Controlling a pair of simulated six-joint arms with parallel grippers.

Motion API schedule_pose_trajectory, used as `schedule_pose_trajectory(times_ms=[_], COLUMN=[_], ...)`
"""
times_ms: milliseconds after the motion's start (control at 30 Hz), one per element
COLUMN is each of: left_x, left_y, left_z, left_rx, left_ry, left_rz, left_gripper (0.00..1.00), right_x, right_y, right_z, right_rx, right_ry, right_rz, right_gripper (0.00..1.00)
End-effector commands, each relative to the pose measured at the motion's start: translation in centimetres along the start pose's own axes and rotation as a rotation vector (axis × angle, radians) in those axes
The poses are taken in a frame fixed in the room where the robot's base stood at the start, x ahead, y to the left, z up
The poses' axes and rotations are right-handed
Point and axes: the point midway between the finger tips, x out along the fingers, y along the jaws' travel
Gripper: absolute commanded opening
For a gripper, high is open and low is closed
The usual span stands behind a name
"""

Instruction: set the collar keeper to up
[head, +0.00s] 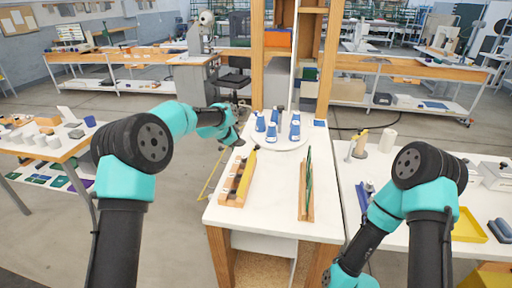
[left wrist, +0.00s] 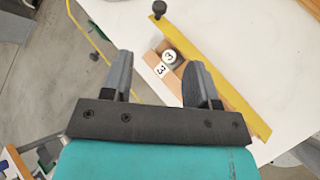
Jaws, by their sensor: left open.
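A yellow bar (head: 247,175), which looks like the collar keeper, runs along a wooden rack (head: 233,194) on the white bench. It also shows in the left wrist view (left wrist: 222,80), running diagonally beside the rack, with a black knob (left wrist: 159,8) by its far end. I cannot tell for sure whether it is up or down. A round piece marked 3 (left wrist: 169,56) sits in the rack. My left gripper (head: 239,141) is open and empty at the rack's far end; in its wrist view the fingers (left wrist: 158,62) appear either side of the rack's end.
Several blue cones stand on a round white plate (head: 290,142) behind the rack. A second wooden holder with a green strip (head: 308,185) stands to the right. Wooden posts (head: 327,62) rise at the bench's back. Bare bench (head: 275,205) lies between the holders.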

Motion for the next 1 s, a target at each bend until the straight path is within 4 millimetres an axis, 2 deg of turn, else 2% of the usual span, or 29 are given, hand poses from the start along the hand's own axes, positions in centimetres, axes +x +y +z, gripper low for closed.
schedule_pose_trajectory(times_ms=[1000], left_x=[12.6], left_y=[-0.1], left_z=[0.0], left_rx=[0.001], left_ry=[-0.001], left_rz=[-0.001], left_gripper=[0.54], right_x=[0.0], right_y=[0.0], right_z=[0.0], right_rx=[0.0], right_ry=[0.0], right_rz=[0.0], right_gripper=[0.43])
